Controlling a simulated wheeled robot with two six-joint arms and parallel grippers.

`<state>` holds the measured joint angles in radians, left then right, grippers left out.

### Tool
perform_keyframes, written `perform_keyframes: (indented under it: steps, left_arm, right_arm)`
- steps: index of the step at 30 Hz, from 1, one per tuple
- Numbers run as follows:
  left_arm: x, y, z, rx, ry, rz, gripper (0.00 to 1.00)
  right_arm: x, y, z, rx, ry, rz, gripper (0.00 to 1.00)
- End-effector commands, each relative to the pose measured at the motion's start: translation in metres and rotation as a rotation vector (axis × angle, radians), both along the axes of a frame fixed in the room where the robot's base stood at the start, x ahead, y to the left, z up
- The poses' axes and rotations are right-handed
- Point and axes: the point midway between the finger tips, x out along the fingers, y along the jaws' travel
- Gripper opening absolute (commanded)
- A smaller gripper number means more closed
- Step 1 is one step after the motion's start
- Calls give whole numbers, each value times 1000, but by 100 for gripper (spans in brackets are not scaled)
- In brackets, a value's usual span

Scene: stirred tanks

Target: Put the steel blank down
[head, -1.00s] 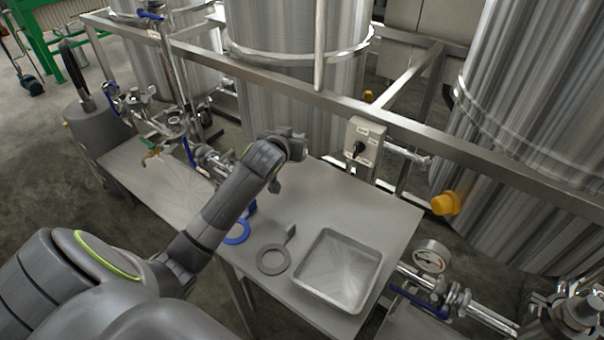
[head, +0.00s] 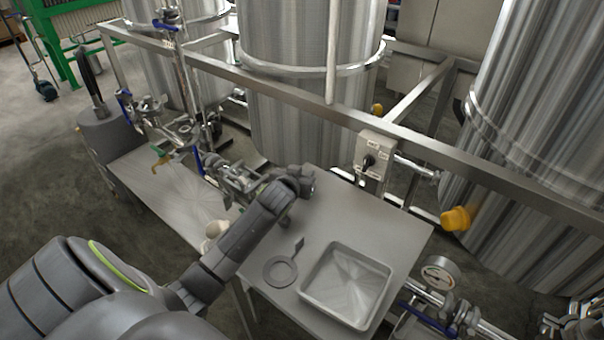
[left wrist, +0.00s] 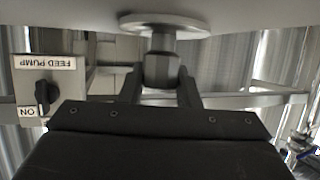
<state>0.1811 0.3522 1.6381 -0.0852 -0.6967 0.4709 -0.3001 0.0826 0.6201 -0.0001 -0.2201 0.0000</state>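My left gripper (head: 303,180) is over the far part of the steel table (head: 385,232) in the head view. In the left wrist view its two dark fingers (left wrist: 161,88) are shut on the dark block-like grip of the steel blank (left wrist: 165,24). The blank's pale round disc lies beyond the grip, against the grey surface at the picture's top. I cannot tell whether the disc touches that surface. In the head view my gripper and arm hide the blank. My right gripper is not in view.
A small pale item (head: 214,231) shows beside my arm. A rail with a switch box (head: 374,158) and tanks stand behind. The table's right middle is clear.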

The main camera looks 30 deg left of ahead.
Motion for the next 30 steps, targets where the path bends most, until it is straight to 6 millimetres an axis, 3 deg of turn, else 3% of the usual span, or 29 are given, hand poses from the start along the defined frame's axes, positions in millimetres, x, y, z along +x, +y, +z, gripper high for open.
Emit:
perform_keyframes:
  steps: [1,5,17,30]
  left_arm:
    - [0,0,-1,-1,2,0,36]
    - [0,0,-1,-1,2,0,51]
    - [-4,-1,4,-2,1,-1,51]
    - [-63,-15,29,0,0,-1,51]
  right_arm:
    - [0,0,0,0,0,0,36]
    - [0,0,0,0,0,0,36]
    - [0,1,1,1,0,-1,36]
    - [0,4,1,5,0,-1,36]
